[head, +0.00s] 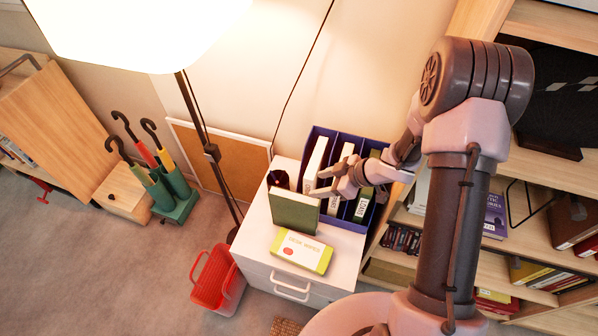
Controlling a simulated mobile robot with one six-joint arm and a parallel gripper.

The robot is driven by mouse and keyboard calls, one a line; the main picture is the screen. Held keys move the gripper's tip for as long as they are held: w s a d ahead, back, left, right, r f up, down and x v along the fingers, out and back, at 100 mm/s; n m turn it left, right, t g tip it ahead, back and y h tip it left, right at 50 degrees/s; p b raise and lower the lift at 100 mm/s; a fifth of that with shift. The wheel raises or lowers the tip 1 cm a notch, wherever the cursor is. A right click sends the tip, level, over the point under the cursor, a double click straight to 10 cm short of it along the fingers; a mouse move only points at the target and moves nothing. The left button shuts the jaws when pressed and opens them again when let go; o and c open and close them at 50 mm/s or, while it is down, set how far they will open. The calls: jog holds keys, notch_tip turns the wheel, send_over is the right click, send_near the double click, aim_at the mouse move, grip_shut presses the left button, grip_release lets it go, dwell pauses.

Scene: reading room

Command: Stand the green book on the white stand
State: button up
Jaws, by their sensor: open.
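A green book (295,213) stands upright on the top of the white stand (345,252), a low white cabinet with drawer handles. Its green cover faces the front and its pale page edge shows on top. My gripper (321,183) is open, just behind and to the right of the book's upper edge, in front of the blue file holder. Nothing shows between its fingers. I cannot tell whether a finger touches the book.
A blue file holder (322,131) with white and green binders stands at the stand's back. A yellow-white wipes pack (301,251) lies in front of the book. A dark round object (278,179) is at the left. A lamp pole (212,150) and red basket (217,280) stand left; shelves (540,190) stand right.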

aim_at(303, 198)
jog(key=shift+n+g+y, duration=0.4)
jog(key=shift+g+y, duration=0.1)
jog(key=s+a+f, duration=0.1)
jog(key=s+a+f+b, duration=0.1)
jog(key=f, duration=0.1)
jog(key=shift+a, duration=0.1)
jog(key=b+x, duration=0.2)
jog(key=x, duration=0.3)
jog(key=shift+b, duration=0.3)
jog(key=b+x, duration=0.1)
jog(key=x, duration=0.1)
jog(key=b+x, duration=0.2)
jog(key=x, duration=0.1)
jog(key=shift+a+r+b, duration=0.15)
jog(key=shift+a+b, duration=0.15)
jog(key=shift+a, duration=0.25)
jog(key=shift+d+r, duration=0.1)
jog(key=shift+c, duration=0.6)
grip_shut()
